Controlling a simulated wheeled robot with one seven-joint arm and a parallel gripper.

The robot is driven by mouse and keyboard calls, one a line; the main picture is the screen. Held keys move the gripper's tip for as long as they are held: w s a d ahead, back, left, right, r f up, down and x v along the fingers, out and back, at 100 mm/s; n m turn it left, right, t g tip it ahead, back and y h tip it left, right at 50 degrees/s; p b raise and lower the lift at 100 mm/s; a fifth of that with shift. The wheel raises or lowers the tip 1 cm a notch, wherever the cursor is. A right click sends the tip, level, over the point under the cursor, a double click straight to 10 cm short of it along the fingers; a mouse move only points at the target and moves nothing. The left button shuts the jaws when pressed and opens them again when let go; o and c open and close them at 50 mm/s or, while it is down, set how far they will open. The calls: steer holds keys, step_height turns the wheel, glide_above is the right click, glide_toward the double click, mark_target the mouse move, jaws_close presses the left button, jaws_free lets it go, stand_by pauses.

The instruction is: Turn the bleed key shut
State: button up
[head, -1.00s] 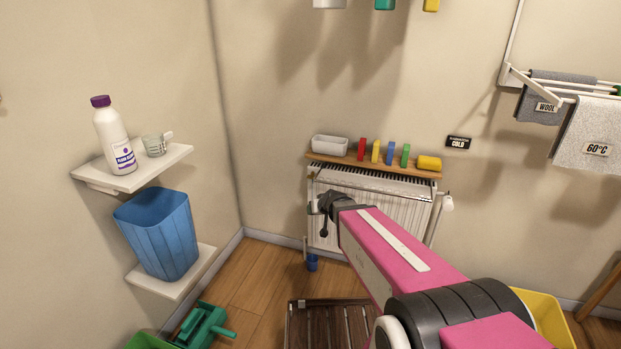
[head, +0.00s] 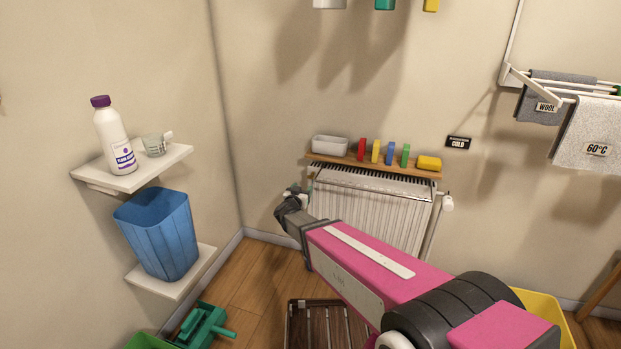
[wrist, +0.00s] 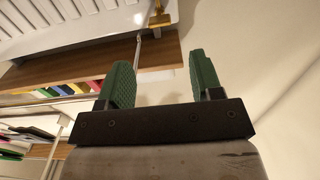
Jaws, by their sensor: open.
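The radiator (head: 375,215) hangs on the wall under a wooden shelf (head: 340,160). In the wrist view, a brass fitting (wrist: 159,19) sits at the end of the radiator (wrist: 70,22), with a thin grey rod (wrist: 138,48) near it. I cannot tell for sure which of these is the bleed key. My gripper (wrist: 160,65) is open, its green pads apart and nothing visible between them; the fitting lies beyond the fingertips. In the head view my gripper (head: 294,192) is by the radiator's upper left end, and the key cannot be made out there.
The shelf above the radiator carries a white tray (head: 330,146), several coloured upright items and a yellow block (head: 429,163). A blue bin (head: 158,235) stands on a low shelf at left. A slatted rack (head: 330,325) lies on the floor.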

mark_target(311, 175)
steer(key=x, duration=1)
steer(key=shift+w+d, duration=0.15)
steer(key=shift+w, duration=0.25)
